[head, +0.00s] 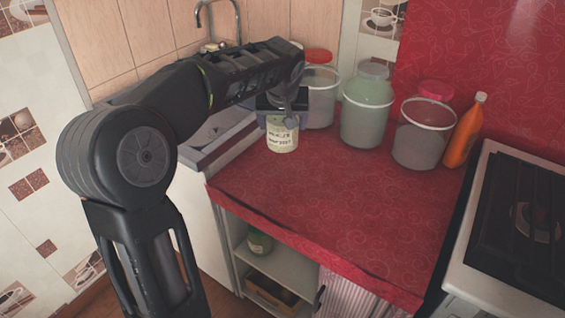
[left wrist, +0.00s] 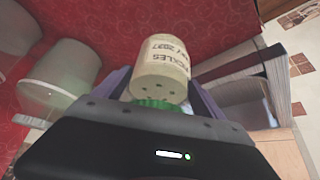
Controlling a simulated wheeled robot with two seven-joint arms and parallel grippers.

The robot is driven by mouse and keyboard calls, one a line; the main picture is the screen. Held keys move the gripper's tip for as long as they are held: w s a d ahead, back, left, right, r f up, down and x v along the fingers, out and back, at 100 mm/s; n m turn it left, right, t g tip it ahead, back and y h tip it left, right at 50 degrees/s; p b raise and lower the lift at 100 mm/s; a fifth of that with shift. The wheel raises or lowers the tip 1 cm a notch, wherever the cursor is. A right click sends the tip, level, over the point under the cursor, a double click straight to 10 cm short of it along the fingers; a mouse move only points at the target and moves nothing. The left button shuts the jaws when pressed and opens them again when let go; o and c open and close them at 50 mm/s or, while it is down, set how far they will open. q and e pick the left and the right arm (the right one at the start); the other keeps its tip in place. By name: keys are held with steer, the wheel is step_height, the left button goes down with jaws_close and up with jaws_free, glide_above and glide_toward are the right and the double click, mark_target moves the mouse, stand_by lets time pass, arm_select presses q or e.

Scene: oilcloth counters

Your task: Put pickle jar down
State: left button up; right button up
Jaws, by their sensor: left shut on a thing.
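The pickle jar (head: 281,136) has a pale label with dark print and is at the left end of the red counter (head: 330,195), near the sink. My left gripper (head: 284,108) is above it and shut on its upper part. In the left wrist view the jar (left wrist: 162,65) sits between the fingers of the gripper (left wrist: 158,100), with a green lid at the gripper side. Whether its base touches the counter cannot be told. My right gripper is not in view.
Several lidded tubs, including a pale green one (head: 367,110) and a clear one (head: 423,132), stand along the back, beside an orange bottle (head: 465,130). A stove (head: 515,220) is at the right. The counter's middle and front are clear.

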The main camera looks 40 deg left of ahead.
mark_target(283, 150)
arm_select(q)
step_height(283, 150, down, 5)
steer(key=shift+f, duration=0.1)
stand_by(0.3)
steer(key=shift+f+b, duration=0.3)
steer(key=shift+f, duration=1.55)
steer(key=shift+f, duration=0.15)
steer(key=o, duration=2)
steer(key=shift+o, duration=0.2)
steer(key=shift+s+r, duration=0.1)
steer(key=shift+r, duration=0.15)
steer(key=v, duration=1.1)
steer(key=shift+s+d+r, duration=0.1)
steer(key=shift+d+r, duration=0.1)
steer(key=shift+r, duration=0.1)
